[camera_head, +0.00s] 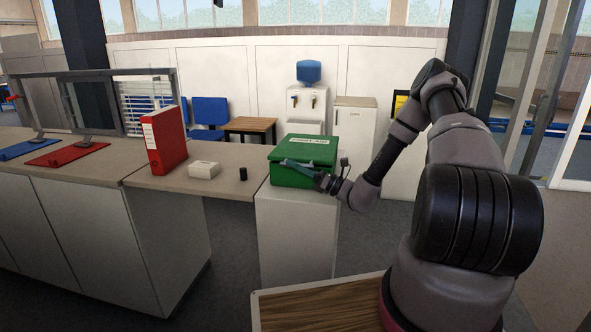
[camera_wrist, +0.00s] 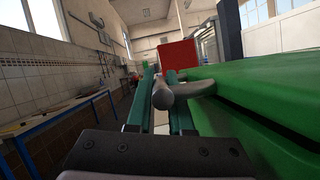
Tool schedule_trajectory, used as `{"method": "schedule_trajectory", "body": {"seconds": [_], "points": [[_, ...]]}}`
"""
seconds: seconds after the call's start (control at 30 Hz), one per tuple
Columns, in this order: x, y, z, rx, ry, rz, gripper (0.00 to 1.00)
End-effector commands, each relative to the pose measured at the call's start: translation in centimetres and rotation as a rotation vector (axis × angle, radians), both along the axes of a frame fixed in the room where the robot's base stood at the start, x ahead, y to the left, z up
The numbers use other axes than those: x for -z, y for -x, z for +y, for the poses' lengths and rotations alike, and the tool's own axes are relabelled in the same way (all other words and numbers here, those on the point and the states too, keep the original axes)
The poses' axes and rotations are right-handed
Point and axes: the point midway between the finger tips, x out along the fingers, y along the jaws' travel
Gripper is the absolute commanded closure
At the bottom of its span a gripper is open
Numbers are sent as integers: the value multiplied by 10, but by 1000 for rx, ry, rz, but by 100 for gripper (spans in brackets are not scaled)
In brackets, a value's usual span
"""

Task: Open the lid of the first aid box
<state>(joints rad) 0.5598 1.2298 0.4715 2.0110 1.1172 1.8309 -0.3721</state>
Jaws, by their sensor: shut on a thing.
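The green first aid box (camera_head: 296,176) sits on a white pedestal (camera_head: 297,232) in the head view, and its lid (camera_head: 307,147) looks closed. In the wrist view the green box (camera_wrist: 270,90) fills the right side. My gripper (camera_head: 294,165) reaches in from the right along the front face of the box. In the wrist view my gripper (camera_wrist: 164,88) has its two green fingers close together on a grey handle (camera_wrist: 181,90) that sticks out from the box. The exact contact is partly hidden by the fingers.
A counter (camera_head: 140,178) left of the box holds a red binder (camera_head: 165,138), a white box (camera_head: 204,169) and a small black cylinder (camera_head: 243,173). A water dispenser (camera_head: 306,103) and a cabinet (camera_head: 354,125) stand behind. Open floor lies right of the pedestal.

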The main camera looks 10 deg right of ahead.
Motion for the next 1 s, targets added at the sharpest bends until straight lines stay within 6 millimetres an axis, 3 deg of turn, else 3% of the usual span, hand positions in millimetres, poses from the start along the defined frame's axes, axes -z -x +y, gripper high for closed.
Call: {"method": "schedule_trajectory", "body": {"seconds": [0.17, 0.47, 0.77, 1.0], "points": [[-33, -3, -2, 1, -31, 76, 100], [-119, -25, -11, 3, -124, 300, 100], [-204, -71, -30, 4, -233, 553, 100], [-258, -124, -52, 5, -322, 761, 100]]}}
